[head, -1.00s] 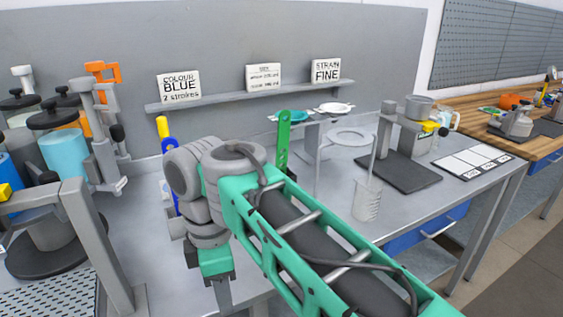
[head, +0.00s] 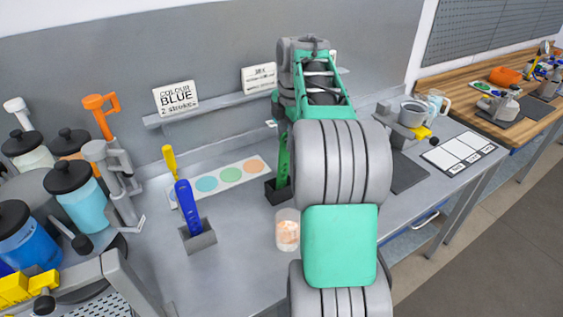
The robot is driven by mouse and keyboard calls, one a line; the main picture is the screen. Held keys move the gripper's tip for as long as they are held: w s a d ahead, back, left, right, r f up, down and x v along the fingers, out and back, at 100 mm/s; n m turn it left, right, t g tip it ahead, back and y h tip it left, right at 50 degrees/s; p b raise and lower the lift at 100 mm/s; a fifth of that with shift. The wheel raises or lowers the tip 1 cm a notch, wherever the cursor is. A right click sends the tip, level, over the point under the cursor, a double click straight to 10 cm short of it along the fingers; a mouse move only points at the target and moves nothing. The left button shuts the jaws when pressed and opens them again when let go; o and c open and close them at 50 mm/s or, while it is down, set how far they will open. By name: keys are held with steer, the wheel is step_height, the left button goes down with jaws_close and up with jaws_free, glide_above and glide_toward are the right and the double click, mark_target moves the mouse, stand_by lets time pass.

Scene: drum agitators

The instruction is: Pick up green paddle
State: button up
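The green paddle (head: 283,160) stands upright in a small dark holder (head: 274,192) on the grey bench, left of my arm. Only a narrow part of the paddle shows, because my arm covers its right side and top. My gripper is hidden behind my own arm links, so its distance from the paddle and its fingers cannot be seen.
A blue paddle (head: 187,207) stands in a grey holder (head: 198,236), with a yellow paddle (head: 170,162) behind it. A clear beaker (head: 287,230) stands in front of the green paddle's holder. Lidded jars, including a cyan one (head: 82,208), crowd the left.

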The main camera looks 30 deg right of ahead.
mark_target(285, 160)
steer(key=f, duration=0.1)
steer(key=f+p, duration=0.1)
steer(key=f, duration=0.2)
steer(key=shift+w+f, duration=0.35)
steer(key=shift+f, duration=0.05)
jaws_close()
